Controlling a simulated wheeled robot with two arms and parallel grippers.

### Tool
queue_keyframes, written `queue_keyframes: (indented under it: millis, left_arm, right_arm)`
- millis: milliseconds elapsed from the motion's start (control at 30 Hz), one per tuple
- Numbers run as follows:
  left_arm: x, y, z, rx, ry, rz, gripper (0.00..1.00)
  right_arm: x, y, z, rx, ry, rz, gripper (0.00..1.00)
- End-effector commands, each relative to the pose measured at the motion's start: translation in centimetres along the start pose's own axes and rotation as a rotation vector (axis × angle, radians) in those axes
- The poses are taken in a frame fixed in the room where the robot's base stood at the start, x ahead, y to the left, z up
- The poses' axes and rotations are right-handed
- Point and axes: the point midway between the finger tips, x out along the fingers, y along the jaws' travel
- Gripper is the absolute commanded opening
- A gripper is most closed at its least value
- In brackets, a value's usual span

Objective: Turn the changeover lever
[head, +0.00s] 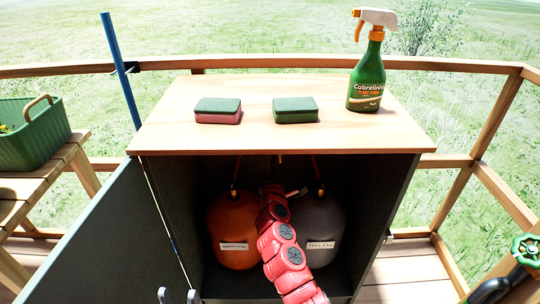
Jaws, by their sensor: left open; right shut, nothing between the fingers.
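The changeover lever is not clearly visible; the space between the bottles inside the cabinet is dark and partly covered by my red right arm. My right gripper (292,192) is inside the cabinet, between the tops of an orange gas bottle (233,222) and a grey gas bottle (318,222). It is small and dark there, shut, and I cannot tell whether it touches anything. Each bottle has a white label and a hose rising from its top. My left gripper (178,296) shows only its two grey fingertips at the bottom edge, apart and empty, outside the cabinet.
The cabinet door (100,240) stands open at left. A red-and-green sponge (218,110), a green sponge (295,110) and a spray bottle (368,80) stand on the cabinet top (250,140). A blue pole (121,70) rises at left. A green basket (35,140) sits on a bench. A green valve wheel (527,250) is at right.

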Motion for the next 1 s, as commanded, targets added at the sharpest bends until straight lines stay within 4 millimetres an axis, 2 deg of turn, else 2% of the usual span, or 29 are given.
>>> queue_keyframes:
  millis: [33, 400, 700, 1000]
  left_arm:
    - [0.9, -0.1, -0.2, 0.000, 0.000, 0.000, 0.50]
    - [3.5, -0.2, -0.6, 0.000, 0.000, 0.000, 0.50]
    - [4.9, -0.2, -0.8, 0.000, 0.000, 0.000, 0.50]
    - [5.5, -0.3, -0.9, 0.000, 0.000, 0.000, 0.50]
  right_arm:
    - [0.0, 0.3, 0.3, -0.047, 0.000, -0.001, 0.00]
    - [0.1, -0.3, 2.2, -0.394, 0.001, 0.017, 0.00]
    - [0.2, -0.2, 3.4, -0.612, -0.001, 0.029, 0.00]
    - [0.2, -0.1, 4.0, -0.728, 0.000, 0.036, 0.00]
